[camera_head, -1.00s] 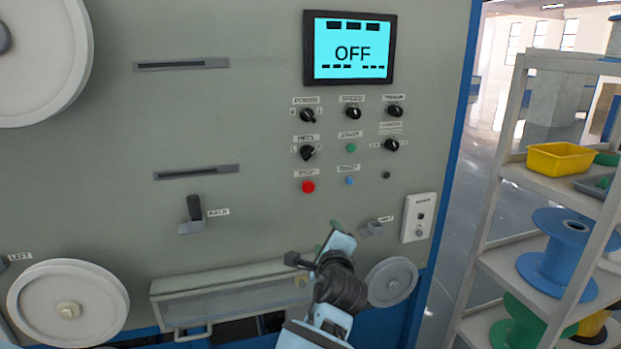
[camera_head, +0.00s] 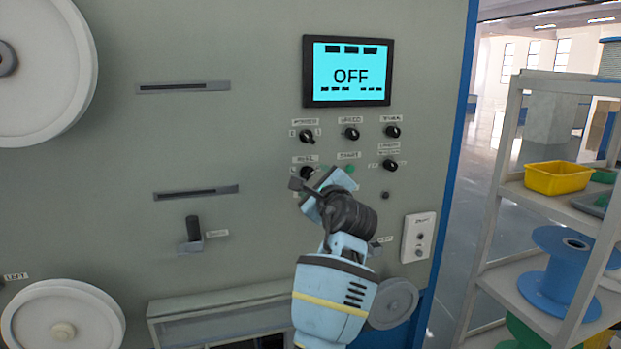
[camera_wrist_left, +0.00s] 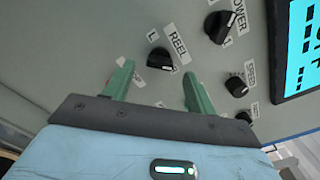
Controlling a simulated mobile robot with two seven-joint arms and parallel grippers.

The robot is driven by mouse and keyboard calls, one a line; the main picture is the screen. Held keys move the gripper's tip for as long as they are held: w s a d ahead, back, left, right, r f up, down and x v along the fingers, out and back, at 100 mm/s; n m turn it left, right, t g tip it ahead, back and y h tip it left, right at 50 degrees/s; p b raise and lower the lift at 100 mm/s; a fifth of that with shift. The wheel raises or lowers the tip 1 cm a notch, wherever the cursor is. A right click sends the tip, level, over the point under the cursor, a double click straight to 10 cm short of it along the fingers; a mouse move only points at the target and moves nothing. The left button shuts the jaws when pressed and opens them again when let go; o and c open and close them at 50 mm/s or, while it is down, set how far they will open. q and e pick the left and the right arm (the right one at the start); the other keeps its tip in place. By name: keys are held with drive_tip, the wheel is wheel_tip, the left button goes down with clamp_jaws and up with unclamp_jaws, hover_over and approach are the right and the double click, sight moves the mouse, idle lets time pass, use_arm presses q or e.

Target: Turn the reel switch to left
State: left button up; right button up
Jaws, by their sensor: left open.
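The reel switch (camera_wrist_left: 160,61) is a black knob on the grey panel, with a REEL label and an "L" mark beside it in the wrist view. In the head view it (camera_head: 307,172) is partly hidden behind my left gripper. My left gripper (camera_wrist_left: 157,72) is open, its two green fingers spread on either side of the knob's near side. In the head view the gripper (camera_head: 312,181) is up at the panel. Whether the fingers touch the knob cannot be told. My right gripper is not in view.
The power knob (camera_wrist_left: 219,27) and speed knob (camera_wrist_left: 237,87) are close to the reel switch. A screen (camera_head: 348,72) above reads OFF. Another black knob (camera_head: 390,165) sits to the right. A white shelf (camera_head: 497,205) with spools stands at the right.

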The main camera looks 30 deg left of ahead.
sight(310, 176)
use_arm(q)
drive_tip(key=shift+x, duration=1.8)
drive_tip(key=c, duration=1)
